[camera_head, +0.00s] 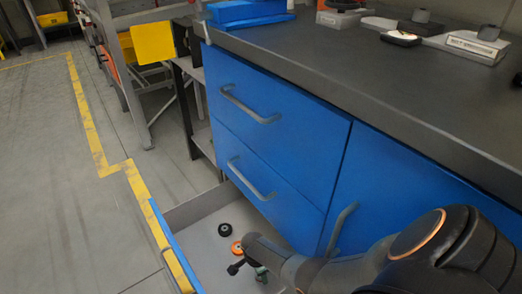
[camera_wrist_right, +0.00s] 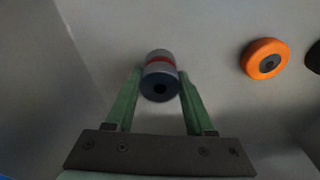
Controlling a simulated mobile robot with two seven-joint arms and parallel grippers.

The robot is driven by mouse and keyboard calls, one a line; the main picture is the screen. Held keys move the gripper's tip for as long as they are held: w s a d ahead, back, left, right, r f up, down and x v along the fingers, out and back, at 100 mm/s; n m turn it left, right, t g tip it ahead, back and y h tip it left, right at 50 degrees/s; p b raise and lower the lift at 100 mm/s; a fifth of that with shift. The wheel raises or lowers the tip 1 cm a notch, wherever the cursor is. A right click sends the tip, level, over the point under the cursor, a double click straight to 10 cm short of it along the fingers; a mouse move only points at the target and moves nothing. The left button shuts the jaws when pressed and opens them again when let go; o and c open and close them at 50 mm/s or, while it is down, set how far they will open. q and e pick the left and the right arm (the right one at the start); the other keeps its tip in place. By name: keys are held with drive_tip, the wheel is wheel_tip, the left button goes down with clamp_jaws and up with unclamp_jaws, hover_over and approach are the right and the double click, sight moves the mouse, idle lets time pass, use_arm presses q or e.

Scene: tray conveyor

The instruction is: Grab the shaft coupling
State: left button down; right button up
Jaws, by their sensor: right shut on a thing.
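The shaft coupling (camera_wrist_right: 160,82), a short grey cylinder with a red band and a dark bore, shows in the right wrist view between the green fingers of my right gripper (camera_wrist_right: 160,76). The fingers are shut on its two sides. In the head view my right arm reaches down into the open drawer (camera_head: 190,208). There the coupling cannot be made out clearly, as the wrist and gripper cover that part. My left gripper is not in view.
An orange wheel (camera_wrist_right: 265,60) lies in the drawer, right of the coupling in the wrist view; a black wheel (camera_head: 224,229) lies near it. The blue cabinet (camera_head: 270,130) with handles stands beside the drawer. Several parts stand on the dark worktop (camera_head: 330,55).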

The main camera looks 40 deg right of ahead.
clamp_jaws()
drive_tip(key=shift+r, duration=0.1)
idle(0.3)
